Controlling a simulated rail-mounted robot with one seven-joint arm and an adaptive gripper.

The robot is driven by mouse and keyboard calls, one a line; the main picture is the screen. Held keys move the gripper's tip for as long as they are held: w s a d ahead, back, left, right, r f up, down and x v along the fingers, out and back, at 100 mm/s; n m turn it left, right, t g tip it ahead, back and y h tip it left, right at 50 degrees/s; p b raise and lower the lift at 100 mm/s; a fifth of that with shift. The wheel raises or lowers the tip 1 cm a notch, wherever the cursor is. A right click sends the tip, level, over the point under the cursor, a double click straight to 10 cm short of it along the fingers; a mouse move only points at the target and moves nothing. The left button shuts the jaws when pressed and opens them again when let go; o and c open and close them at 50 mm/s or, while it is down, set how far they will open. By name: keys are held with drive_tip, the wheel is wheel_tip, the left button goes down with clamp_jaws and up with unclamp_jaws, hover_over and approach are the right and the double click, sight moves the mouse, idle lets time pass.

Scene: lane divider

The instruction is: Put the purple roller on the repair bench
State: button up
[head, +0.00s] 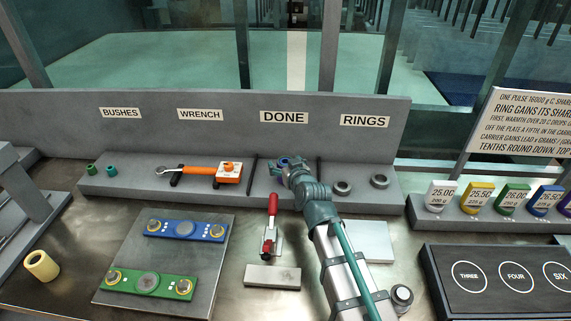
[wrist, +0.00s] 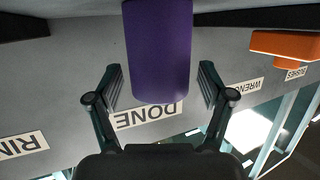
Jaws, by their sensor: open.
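The purple roller (wrist: 158,50) is a smooth cylinder in the wrist view, reaching in from the top edge with its rounded end between my fingers. My gripper (wrist: 160,72) is open, with a gap on each side of the roller, and I see no finger touching it. In the head view my gripper (head: 283,166) is at the DONE section of the back shelf (head: 262,188) and hides most of the roller. No surface is labelled as the repair bench; a metal worktop (head: 75,225) spreads in front of the shelf.
An orange wrench (head: 205,172) and small bushes (head: 100,169) lie left on the shelf, rings (head: 342,187) right.

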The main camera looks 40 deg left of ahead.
drive_tip(key=shift+r, duration=0.15)
drive_tip(key=b+v, duration=0.1)
drive_tip(key=v, duration=1.1)
drive_tip(key=shift+b, duration=0.35)
